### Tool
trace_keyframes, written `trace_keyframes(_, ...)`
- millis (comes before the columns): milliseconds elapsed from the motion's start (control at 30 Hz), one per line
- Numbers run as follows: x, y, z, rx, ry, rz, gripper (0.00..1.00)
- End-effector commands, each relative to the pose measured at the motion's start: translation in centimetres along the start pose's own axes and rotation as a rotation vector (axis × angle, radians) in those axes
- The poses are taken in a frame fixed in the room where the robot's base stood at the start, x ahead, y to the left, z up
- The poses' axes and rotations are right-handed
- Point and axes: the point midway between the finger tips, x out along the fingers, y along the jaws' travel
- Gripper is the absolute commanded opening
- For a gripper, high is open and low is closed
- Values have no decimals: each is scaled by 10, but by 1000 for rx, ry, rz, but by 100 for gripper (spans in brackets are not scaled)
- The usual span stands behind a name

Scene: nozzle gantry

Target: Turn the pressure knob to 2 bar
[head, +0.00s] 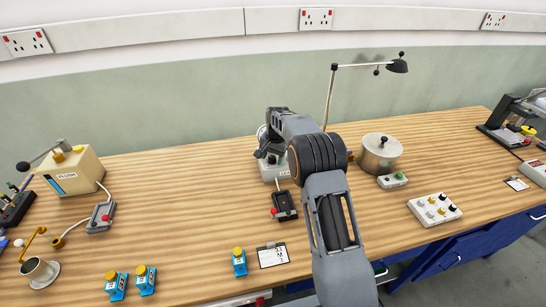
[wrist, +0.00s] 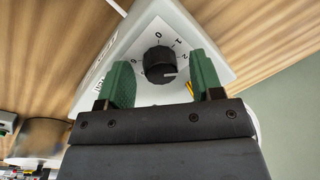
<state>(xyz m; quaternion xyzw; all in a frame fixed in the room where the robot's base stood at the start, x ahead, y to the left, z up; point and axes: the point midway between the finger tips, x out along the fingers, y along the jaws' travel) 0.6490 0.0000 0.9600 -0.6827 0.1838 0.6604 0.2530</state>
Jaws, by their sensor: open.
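The pressure knob (wrist: 159,64) is black and round, on the white dial face of a grey-white box (wrist: 187,22). Digits 0, 1 and 2 run clockwise from the top around it; other marks are partly covered. A pale line on the knob points to the lower right, past the 2; the number there is hidden. My gripper (wrist: 160,72) is open, with one green finger on each side of the knob. Gaps show between fingers and knob. In the head view the box (head: 272,170) is partly behind my arm, and the knob cannot be made out.
A small grey-and-black unit with a red button (head: 284,206) stands in front of the box.

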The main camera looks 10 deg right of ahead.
Motion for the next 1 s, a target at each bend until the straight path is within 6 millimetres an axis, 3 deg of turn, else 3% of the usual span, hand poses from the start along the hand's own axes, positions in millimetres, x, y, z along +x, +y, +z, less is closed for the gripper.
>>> trace_keyframes(167, -15, 0, -1, 0, 4, -2, 60)
trace_keyframes(700, -116, 0, 0, 0, 3, -2, 60)
trace_keyframes(1000, -137, 0, 0, 0, 2, -1, 60)
